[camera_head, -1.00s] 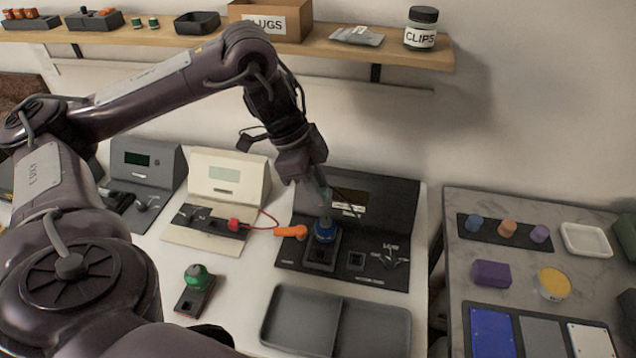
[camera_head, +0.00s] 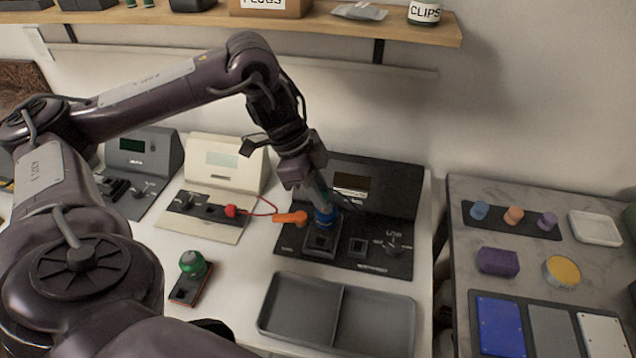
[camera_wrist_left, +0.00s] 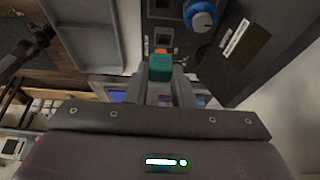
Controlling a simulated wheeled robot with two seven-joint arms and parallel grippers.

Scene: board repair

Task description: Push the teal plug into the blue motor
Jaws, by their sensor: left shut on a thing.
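The blue motor (camera_head: 324,217) stands upright on the black test station (camera_head: 375,262); in the left wrist view it is a blue round part (camera_wrist_left: 203,16) at the top. My left gripper (camera_head: 321,202) points down just above the motor in the head view. In the left wrist view the gripper (camera_wrist_left: 160,76) is shut on the teal plug (camera_wrist_left: 160,70), which has an orange part at its end. There the plug shows below and left of the motor, apart from it in the picture. In the head view the fingers hide the plug, and any contact cannot be told.
A grey two-part tray (camera_head: 368,322) lies in front. A green motor (camera_head: 194,264) stands on a small board at left. A cream station (camera_head: 224,165) stands behind it.

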